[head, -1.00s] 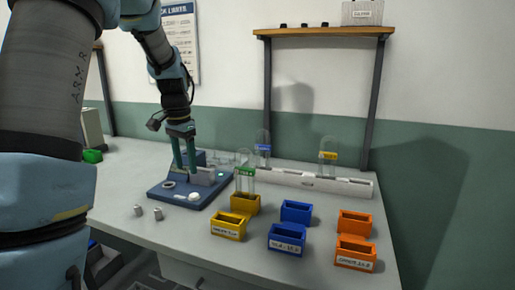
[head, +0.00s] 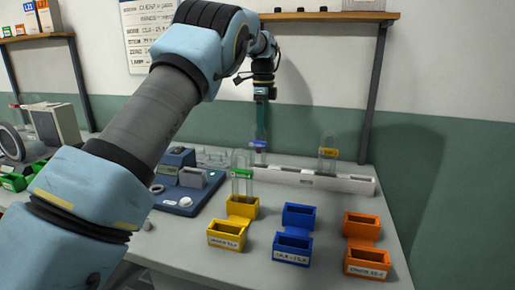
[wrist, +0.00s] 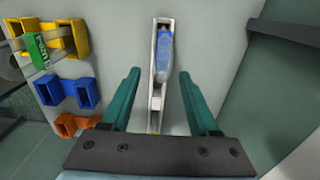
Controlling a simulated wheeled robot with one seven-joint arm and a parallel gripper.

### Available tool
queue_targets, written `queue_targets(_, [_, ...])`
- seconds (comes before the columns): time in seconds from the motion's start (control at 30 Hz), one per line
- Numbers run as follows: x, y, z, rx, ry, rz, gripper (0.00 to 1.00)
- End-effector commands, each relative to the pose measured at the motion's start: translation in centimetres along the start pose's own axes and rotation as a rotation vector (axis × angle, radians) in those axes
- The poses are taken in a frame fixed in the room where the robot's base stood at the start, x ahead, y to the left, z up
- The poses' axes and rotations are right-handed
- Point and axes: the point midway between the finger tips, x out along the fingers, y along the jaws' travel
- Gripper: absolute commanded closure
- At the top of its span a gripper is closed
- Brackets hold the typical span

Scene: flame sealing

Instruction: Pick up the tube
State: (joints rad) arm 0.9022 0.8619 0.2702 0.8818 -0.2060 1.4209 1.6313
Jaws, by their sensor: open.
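A clear tube with a blue label (head: 257,144) stands in the white rack (head: 345,184) at the back of the bench. My gripper (head: 261,130) is over this tube, pointing down. In the wrist view the open gripper (wrist: 159,75) has one finger on each side of the rack line, and the blue-labelled tube (wrist: 165,45) shows between and beyond the fingertips, apart from both. A tube with a yellow label (head: 328,154) stands farther right in the rack. A tube with a green label (head: 242,173) stands at the rear yellow bin.
Yellow bins (head: 226,236), blue bins (head: 292,248) and orange bins (head: 367,262) stand in front of the rack. A blue device (head: 183,202) is to their left. A shelf (head: 330,16) with dark posts is above the rack.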

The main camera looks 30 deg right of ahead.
Motion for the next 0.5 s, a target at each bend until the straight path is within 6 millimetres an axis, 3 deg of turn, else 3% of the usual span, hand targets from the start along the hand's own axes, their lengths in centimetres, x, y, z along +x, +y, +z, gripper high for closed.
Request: queue_targets(0.5, [5.6, -0.2, -0.2, -0.002, -0.001, 0.004, 0.39])
